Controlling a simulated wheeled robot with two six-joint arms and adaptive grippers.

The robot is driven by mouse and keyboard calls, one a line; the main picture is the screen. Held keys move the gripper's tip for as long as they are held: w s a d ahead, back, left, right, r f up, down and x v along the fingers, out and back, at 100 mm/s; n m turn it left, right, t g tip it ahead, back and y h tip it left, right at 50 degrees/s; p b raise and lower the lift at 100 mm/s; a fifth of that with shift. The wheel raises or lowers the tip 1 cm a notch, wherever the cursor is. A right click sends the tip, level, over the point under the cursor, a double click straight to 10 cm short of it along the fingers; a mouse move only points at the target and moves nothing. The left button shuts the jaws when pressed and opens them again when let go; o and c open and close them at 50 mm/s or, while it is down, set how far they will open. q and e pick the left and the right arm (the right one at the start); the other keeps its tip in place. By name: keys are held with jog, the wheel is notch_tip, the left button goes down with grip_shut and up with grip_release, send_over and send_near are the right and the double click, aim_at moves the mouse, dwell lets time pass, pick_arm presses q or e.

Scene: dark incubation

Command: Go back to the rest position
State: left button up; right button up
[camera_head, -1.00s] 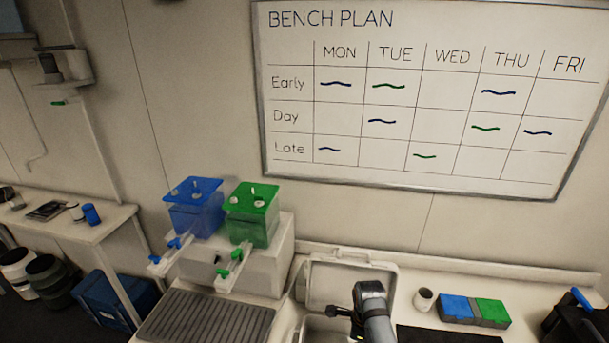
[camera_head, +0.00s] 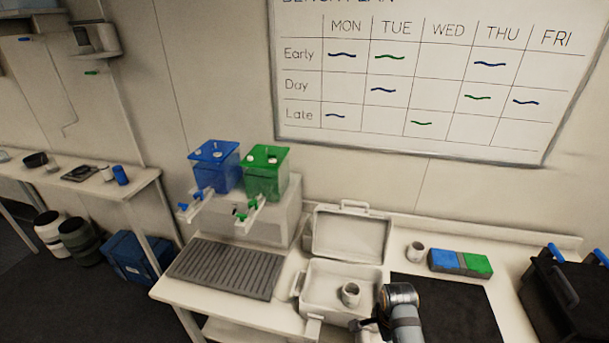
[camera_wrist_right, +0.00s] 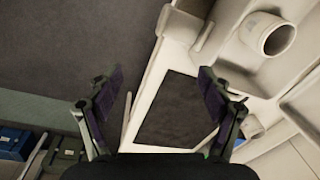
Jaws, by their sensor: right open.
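My right arm reaches in from the bottom of the head view. Its gripper (camera_head: 367,326) is partly hidden by the wrist, near the front right corner of the open white case (camera_head: 315,287). In the right wrist view the gripper (camera_wrist_right: 160,92) has its fingers spread, with nothing between them. My left gripper is not in view.
A second white cup (camera_head: 415,251) and a blue and green block (camera_head: 460,263) stand behind a dark mat (camera_head: 450,310). Blue (camera_head: 214,168) and green (camera_head: 266,174) tanks stand behind a ribbed grey tray (camera_head: 226,268). A black crate (camera_head: 560,295) is at the right.

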jog(key=s+d+r+n+t, duration=0.3)
jog(key=s+r+n, duration=0.6)
jog(key=s+n, duration=0.7)
jog(key=s+d+f+n+g+b, duration=0.2)
jog(key=f+b, duration=0.6)
jog(key=f, duration=2.8)
pick_arm(q)
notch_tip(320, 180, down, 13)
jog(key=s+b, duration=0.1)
jog(key=b, duration=0.4)
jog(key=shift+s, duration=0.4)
pick_arm(e)
jog(key=s+d+f+m, duration=0.1)
jog(key=s+d+f, duration=0.1)
jog(key=s+f, duration=1.5)
notch_tip(320, 180, down, 3)
jog(key=shift+g, duration=0.4)
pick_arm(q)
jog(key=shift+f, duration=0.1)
pick_arm(e)
jog(key=shift+d, duration=0.1)
